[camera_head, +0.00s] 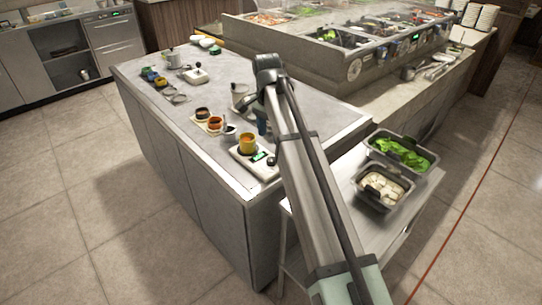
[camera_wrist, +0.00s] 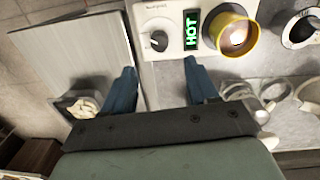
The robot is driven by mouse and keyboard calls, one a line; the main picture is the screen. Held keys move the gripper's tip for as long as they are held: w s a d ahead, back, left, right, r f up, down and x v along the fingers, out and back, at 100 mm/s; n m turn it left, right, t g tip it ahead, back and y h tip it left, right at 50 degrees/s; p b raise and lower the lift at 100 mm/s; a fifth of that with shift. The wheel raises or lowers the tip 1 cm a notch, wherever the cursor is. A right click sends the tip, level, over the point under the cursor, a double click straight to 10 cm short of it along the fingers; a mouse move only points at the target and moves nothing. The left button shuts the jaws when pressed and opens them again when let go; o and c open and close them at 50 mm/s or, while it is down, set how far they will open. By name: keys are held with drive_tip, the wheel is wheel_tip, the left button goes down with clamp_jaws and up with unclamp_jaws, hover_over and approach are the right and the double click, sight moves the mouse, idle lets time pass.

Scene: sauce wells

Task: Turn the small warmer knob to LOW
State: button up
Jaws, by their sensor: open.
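The small warmer is a white unit (camera_wrist: 170,12) at the top of the wrist view, with a dark round knob (camera_wrist: 158,41) on its front. A display (camera_wrist: 191,30) beside the knob reads HOT in green. A yellow pot (camera_wrist: 232,35) sits on the warmer, right of the display. In the head view the warmer (camera_head: 265,170) stands near the counter's front edge, with the yellow pot (camera_head: 247,144) on it. My gripper (camera_wrist: 160,84) is open and empty, its blue fingers below the knob in the wrist picture and apart from it. My arm largely hides the gripper in the head view.
Small sauce cups (camera_head: 214,124) stand behind the warmer on the grey counter (camera_head: 150,72). A side shelf (camera_head: 345,215) holds a bin of greens (camera_head: 402,152) and a bin of pale food (camera_head: 382,188). Metal rings and cups (camera_wrist: 270,92) lie right of my fingers.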

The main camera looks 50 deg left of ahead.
sight(271, 158)
drive_tip(key=f, duration=0.9)
drive_tip(key=shift+d+f, duration=0.25)
drive_tip(key=shift+c, duration=0.4)
drive_tip(key=c, duration=1)
drive_tip(key=shift+o, duration=0.2)
drive_tip(key=n, duration=0.5)
drive_tip(key=shift+n, duration=0.3)
drive_tip(key=n, duration=0.6)
drive_tip(key=shift+t, duration=0.3)
